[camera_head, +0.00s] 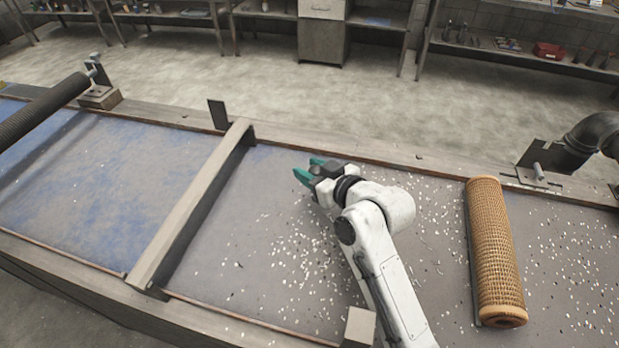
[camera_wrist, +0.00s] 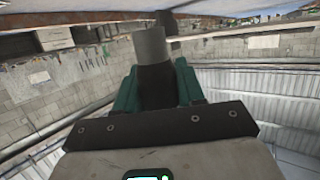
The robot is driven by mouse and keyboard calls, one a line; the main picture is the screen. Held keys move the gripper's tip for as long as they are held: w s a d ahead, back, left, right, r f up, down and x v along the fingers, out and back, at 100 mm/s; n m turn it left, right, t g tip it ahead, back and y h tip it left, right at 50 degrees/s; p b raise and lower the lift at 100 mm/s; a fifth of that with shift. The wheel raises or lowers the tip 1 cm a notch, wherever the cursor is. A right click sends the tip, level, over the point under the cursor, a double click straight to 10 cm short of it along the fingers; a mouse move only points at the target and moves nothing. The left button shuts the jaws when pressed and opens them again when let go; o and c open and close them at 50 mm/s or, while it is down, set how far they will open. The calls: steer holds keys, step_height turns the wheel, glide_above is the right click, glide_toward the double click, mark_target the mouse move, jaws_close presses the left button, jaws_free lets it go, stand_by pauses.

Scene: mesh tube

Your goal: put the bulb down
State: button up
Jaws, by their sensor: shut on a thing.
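My gripper (camera_head: 310,170) has green fingers and is over the grey bed, near its far edge and right of the cross bar. In the wrist view, the fingers stand either side of a short dark cylinder with a grey end (camera_wrist: 150,46), which I take to be the bulb. My gripper is shut on it. Its lower part is hidden behind the gripper body. In the head view the bulb cannot be made out between the fingers. I cannot tell how high it is above the bed.
A tan mesh tube (camera_head: 494,250) lies on the bed (camera_head: 272,205) to the right of my arm. Pale chips are scattered around it. A wooden cross bar (camera_head: 190,205) divides the bed on the left. A dark roller (camera_head: 42,108) is at the far left.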

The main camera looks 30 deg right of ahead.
steer(key=f, duration=0.1)
steer(key=f+p, duration=0.1)
steer(key=shift+w+f, duration=0.25)
steer(key=shift+f, duration=0.65)
steer(key=shift+f+b, duration=0.35)
steer(key=shift+f, duration=0.1)
steer(key=shift+a+f, duration=0.1)
steer(key=shift+f, duration=0.1)
